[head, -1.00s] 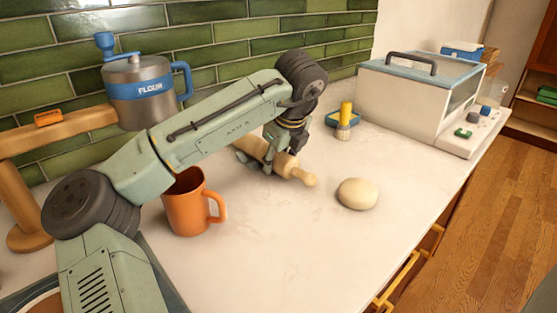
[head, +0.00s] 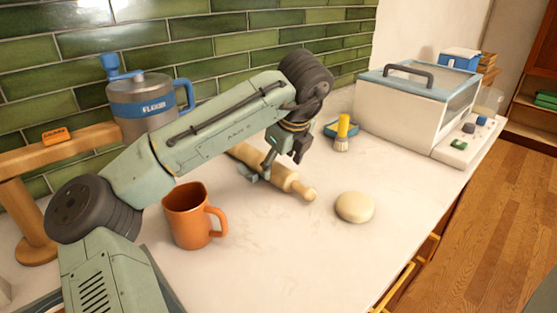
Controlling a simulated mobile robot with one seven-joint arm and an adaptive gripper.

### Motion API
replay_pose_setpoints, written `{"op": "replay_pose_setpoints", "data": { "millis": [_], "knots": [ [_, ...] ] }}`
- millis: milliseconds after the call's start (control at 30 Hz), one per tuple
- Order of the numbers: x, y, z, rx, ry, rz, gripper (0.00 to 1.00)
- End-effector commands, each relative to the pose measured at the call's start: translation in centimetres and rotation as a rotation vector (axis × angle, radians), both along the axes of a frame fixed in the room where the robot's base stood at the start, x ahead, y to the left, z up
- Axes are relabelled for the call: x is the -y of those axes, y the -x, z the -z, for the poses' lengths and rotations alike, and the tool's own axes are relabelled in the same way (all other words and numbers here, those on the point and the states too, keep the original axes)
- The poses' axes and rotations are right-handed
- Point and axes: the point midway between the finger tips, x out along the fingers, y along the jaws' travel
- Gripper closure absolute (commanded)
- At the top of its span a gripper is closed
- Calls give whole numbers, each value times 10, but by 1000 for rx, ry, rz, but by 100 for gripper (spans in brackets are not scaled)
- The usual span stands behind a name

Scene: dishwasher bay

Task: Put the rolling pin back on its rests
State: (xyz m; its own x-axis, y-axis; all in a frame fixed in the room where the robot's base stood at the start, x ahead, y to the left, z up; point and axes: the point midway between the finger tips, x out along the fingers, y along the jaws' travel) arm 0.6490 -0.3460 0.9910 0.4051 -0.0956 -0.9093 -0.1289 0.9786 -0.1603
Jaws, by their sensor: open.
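The wooden rolling pin (head: 285,179) lies diagonally on or just above the white counter, behind and left of the pale dough ball. Its near handle points toward the dough; its far end is partly hidden by my arm. My gripper (head: 276,163) is open above the pin's middle, one finger on its left side and the other above its right side. I cannot tell whether a finger touches the pin. I cannot make out the rests, and the area under and behind the pin is partly hidden.
An orange mug (head: 188,218) stands left of the pin, below my forearm. The dough ball (head: 354,207) lies to the right. The front counter is clear.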

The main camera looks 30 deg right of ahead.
Motion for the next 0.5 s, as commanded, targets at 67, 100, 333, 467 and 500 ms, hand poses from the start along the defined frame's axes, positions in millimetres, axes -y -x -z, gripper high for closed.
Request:
{"op": "replay_pose_setpoints", "data": {
  "millis": [67,100,333,467,500],
  "knots": [
    [-1,7,-26,0,1,1,38],
    [-2,11,-33,1,1,3,38],
    [-6,25,-59,2,0,0,38],
    [-7,30,-68,0,-1,0,38],
    [-7,31,-70,0,-1,0,38]
  ]
}}
